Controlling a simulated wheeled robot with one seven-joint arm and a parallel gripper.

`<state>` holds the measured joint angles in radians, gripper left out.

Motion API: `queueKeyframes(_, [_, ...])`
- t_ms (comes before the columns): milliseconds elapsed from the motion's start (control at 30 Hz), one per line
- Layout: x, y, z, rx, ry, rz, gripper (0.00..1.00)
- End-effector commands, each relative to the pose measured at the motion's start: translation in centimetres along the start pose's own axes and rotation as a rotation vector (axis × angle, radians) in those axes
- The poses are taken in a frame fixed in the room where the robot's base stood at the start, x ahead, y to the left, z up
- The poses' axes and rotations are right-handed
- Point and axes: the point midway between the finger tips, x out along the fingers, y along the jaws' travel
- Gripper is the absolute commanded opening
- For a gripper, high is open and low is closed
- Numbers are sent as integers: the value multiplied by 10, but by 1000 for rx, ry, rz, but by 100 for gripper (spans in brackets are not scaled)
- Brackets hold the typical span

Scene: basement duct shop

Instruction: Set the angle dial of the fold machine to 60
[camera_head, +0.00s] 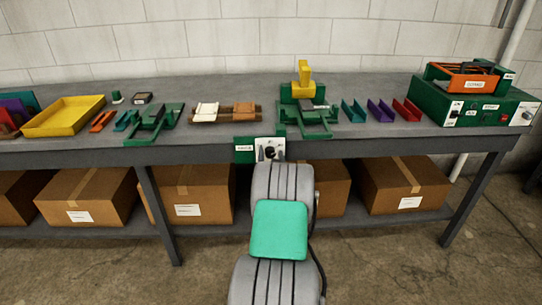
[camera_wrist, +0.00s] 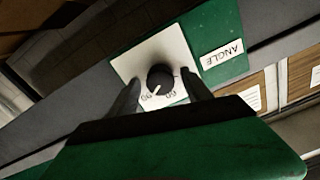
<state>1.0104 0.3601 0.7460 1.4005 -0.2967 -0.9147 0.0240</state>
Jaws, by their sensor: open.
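The angle dial is a black round knob (camera_wrist: 160,78) on a white plate (camera_wrist: 133,66), set in a green panel labelled ANGLE (camera_wrist: 222,55). Its white pointer line slants to the lower left in the wrist view, toward the left of two small numbers. The numbers are upside down and partly blurred, so I cannot read them surely. My gripper (camera_wrist: 161,79) is open, with one dark finger on each side of the knob; whether they touch it is unclear. In the head view the dial (camera_head: 270,151) shows under the fold machine (camera_head: 305,108), just beyond my arm.
The grey bench (camera_head: 220,140) carries a yellow tray (camera_head: 65,116), a green jig (camera_head: 155,122), several coloured channels and a green machine (camera_head: 485,108) at the right. Cardboard boxes (camera_head: 195,192) fill the shelf below. The floor in front is clear.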

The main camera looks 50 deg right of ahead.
Motion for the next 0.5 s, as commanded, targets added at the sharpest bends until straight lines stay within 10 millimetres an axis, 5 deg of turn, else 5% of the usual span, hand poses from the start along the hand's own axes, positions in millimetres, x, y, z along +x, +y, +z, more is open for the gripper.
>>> queueKeyframes(133, [0,0,0,0,0,0,56])
queueKeyframes(500, [0,0,0,0,-1,-1,26])
